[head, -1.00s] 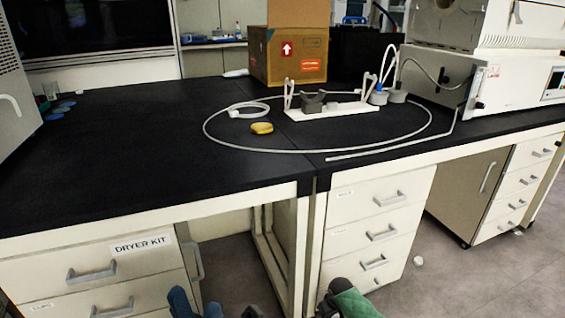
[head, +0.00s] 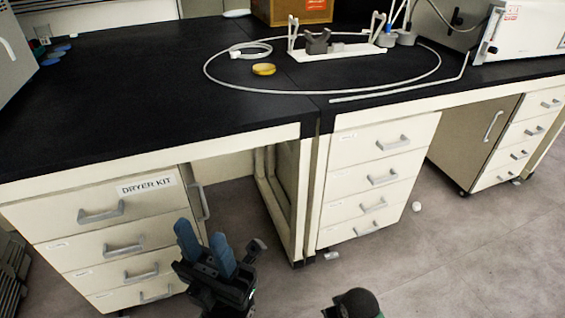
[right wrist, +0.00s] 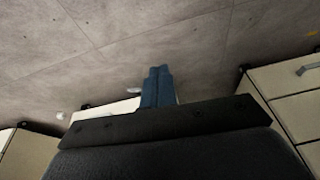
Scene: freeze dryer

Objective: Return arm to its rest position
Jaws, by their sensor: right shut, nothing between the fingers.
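My left gripper (head: 203,232) is in the lower middle of the head view, in front of the drawer cabinet and below the bench top. Its two blue fingers stand apart with nothing between them. My right gripper (right wrist: 157,72) shows in the right wrist view with its blue fingers together and nothing held. It hangs over the grey floor, near cabinet fronts. In the head view only a dark and green part of my right arm (head: 354,303) shows at the bottom edge; its fingers are hidden there.
The black bench top (head: 120,110) carries a yellow ring (head: 263,69), a looped tube (head: 215,82) and a white stand (head: 350,51). Drawers marked DRYER KIT (head: 100,206) are at the left, more drawers (head: 375,180) at the middle. The floor (head: 450,260) at lower right is mostly clear.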

